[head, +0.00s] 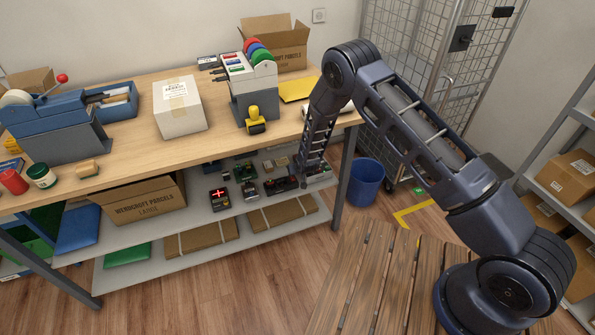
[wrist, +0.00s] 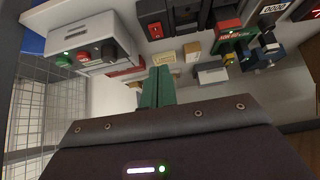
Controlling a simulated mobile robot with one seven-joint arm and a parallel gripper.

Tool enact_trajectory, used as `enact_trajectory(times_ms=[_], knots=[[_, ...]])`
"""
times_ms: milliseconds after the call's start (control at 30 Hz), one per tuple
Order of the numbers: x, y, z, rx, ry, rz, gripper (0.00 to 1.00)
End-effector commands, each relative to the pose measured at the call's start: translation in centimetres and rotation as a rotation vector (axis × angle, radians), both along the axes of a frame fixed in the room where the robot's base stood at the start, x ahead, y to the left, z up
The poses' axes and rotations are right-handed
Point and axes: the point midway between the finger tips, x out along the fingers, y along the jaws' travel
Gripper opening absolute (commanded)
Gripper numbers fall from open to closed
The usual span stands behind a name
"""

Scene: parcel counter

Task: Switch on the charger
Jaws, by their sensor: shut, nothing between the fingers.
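My gripper (wrist: 158,88) shows in the wrist view with its two green fingers together and nothing between them. In the head view my gripper (head: 308,178) reaches down to the right part of the lower shelf, among small devices. I cannot tell for certain which device is the charger. In the wrist view a black box with a red switch (wrist: 155,28) lies beyond the fingertips. A grey box (wrist: 85,42) with a green button and a dark knob stands to the left. The fingers appear apart from both.
Several other devices crowd the lower shelf, including one with a red display (head: 220,195) and a green one (head: 243,172). The workbench top (head: 130,160) lies above. A table leg (head: 344,180) and a blue bin (head: 366,183) are close to the right.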

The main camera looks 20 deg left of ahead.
Motion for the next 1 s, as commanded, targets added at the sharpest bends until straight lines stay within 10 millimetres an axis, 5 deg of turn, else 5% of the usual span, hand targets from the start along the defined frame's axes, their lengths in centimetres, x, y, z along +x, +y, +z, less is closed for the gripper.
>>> enact_trajectory(times_ms=[500, 1000], knots=[[2.1, 2.0, -6.7, -0.001, 0.001, 0.000, 0.00], [1.9, 1.9, -8.1, 0.000, 0.000, 0.000, 0.00]])
